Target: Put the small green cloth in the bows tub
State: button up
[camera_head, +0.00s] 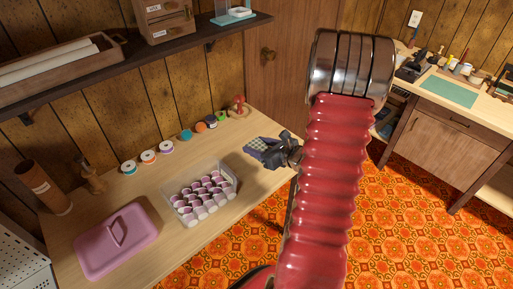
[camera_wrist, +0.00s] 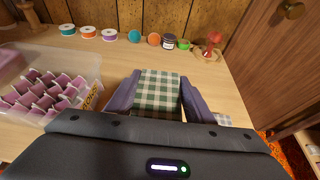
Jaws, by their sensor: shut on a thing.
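My gripper (camera_wrist: 160,98) is shut on the small green cloth (camera_wrist: 158,90), a green and white checked piece between its two fingers. In the head view my gripper (camera_head: 266,149) is over the right part of the wooden table, to the right of the bows tub, and the cloth (camera_head: 258,144) shows at its tip. The bows tub (camera_head: 190,222) is a clear open box holding many pink and white pieces. In the wrist view the tub (camera_wrist: 88,62) is on the left, with a yellow label partly hidden by my gripper.
A pink lid (camera_head: 108,250) lies left of the tub. Several thread spools (camera_head: 148,156) and small jars line the table's back, with a red pincushion (camera_head: 238,104) on a stand. A pale checked patch (camera_wrist: 223,119) shows beside the right finger. A shelf (camera_head: 130,62) hangs above.

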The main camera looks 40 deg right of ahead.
aim_at(201, 193)
jog(key=u, duration=0.05)
jog(key=k, duration=1)
jog(key=z, duration=0.05)
